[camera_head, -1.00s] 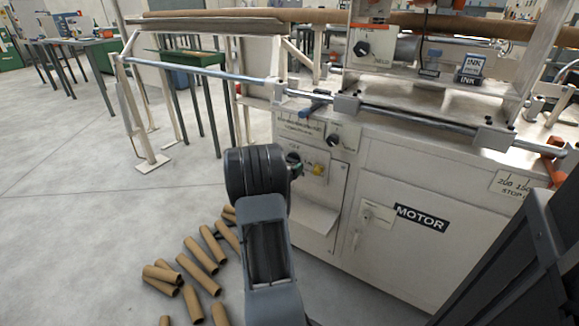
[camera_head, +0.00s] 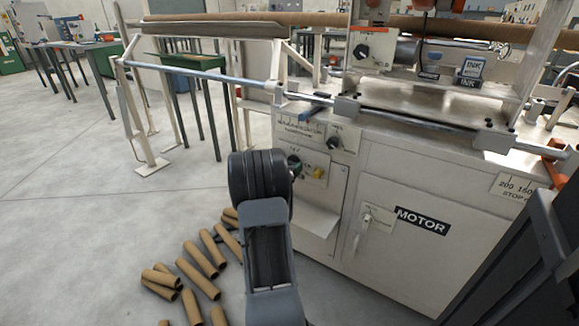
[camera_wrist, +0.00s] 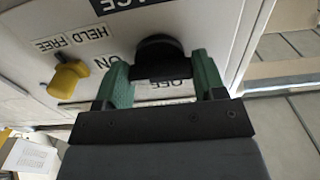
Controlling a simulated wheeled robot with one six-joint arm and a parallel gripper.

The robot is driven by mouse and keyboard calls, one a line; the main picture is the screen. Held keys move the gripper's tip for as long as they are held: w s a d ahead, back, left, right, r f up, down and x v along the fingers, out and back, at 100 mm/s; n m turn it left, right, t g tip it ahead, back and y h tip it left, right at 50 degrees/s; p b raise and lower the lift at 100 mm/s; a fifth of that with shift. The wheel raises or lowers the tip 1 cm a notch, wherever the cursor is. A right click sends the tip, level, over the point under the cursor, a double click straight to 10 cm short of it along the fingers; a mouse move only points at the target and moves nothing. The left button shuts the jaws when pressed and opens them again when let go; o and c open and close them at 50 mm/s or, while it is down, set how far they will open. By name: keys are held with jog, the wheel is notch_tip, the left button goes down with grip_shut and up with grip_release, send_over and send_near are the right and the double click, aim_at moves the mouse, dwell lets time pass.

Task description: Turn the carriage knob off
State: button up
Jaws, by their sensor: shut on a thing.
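A black knob (camera_wrist: 158,52) sits on a white panel between the words ON and OFF in the wrist view. My gripper (camera_wrist: 160,64) has its green fingers on either side of this knob and is shut on it. The fingers and the dark gripper body cover part of the knob's lower side and the panel below. In the head view my gripper (camera_head: 296,166) is at the machine's front panel, and my arm hides most of the knob there. I cannot tell the knob's exact pointing direction.
A yellow knob (camera_wrist: 68,76) by the labels FREE and HELD is close beside my left finger. Another black knob (camera_head: 334,142) is higher on the panel. The MOTOR cabinet (camera_head: 400,262) is to the right. Cardboard tubes (camera_head: 200,259) lie on the floor at left.

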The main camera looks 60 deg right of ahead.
jog(key=shift+c, duration=0.4)
jog(key=shift+r+p, duration=0.1)
jog(key=shift+p, duration=0.3)
jog(key=n+p, duration=0.3)
jog(key=shift+r+p, duration=0.15)
jog(key=shift+p, duration=0.15)
jog(key=n+p, duration=0.4)
jog(key=shift+n, duration=0.3)
jog(key=n+p, duration=0.4)
jog(key=n, duration=0.1)
jog(key=shift+p, duration=0.3)
jog(key=shift+f+n+p, duration=0.15)
jog(key=shift+n+p, duration=0.5)
jog(key=shift+n, duration=0.6)
jog(key=shift+f+n+p, duration=0.1)
jog(key=shift+n+p, duration=0.5)
jog(key=shift+n, duration=0.95)
